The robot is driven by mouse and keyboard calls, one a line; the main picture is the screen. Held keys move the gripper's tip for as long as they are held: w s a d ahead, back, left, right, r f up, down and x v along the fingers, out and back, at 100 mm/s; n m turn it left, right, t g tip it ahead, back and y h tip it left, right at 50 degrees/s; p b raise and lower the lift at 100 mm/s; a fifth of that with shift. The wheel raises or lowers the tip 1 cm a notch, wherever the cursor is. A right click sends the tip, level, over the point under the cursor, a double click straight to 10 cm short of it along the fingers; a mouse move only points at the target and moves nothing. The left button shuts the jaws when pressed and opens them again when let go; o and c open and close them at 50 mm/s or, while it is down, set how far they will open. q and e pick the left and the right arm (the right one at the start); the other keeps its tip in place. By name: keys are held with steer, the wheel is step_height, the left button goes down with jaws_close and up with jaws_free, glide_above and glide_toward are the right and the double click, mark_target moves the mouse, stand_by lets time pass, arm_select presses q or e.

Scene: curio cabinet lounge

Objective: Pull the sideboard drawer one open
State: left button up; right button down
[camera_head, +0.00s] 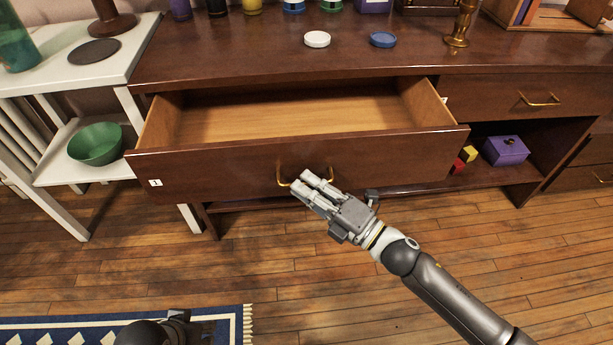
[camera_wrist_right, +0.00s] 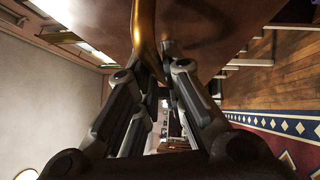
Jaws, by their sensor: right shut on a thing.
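The sideboard drawer one (camera_head: 230,173) is a dark wood drawer with a white label marked 1 at its left front. It is pulled well out, and its bare light wood inside shows empty. Its brass handle (camera_head: 282,176) is at the middle of the front. My right gripper (camera_head: 306,182) is at this handle, with its fingers closed around it. In the right wrist view the brass handle (camera_wrist_right: 145,40) runs between the fingers. The fingers hide part of the handle in the head view. My left gripper cannot be made out; only a dark part of mine shows at the bottom edge.
The sideboard top (camera_head: 240,52) holds a white lid (camera_head: 317,39), a blue lid (camera_head: 383,39) and a brass candlestick (camera_head: 460,25). A second drawer (camera_head: 490,98) at right is shut. A purple box (camera_head: 505,150) sits below it. A white shelf stand with a green bowl (camera_head: 96,143) is at left.

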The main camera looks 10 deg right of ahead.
arm_select(q)
steer(key=shift+s+f, duration=0.2)
steer(key=shift+f, duration=0.15)
arm_select(e)
steer(key=shift+s, duration=0.6)
steer(key=c, duration=1.5)
jaws_free()
steer(key=v, duration=1.2)
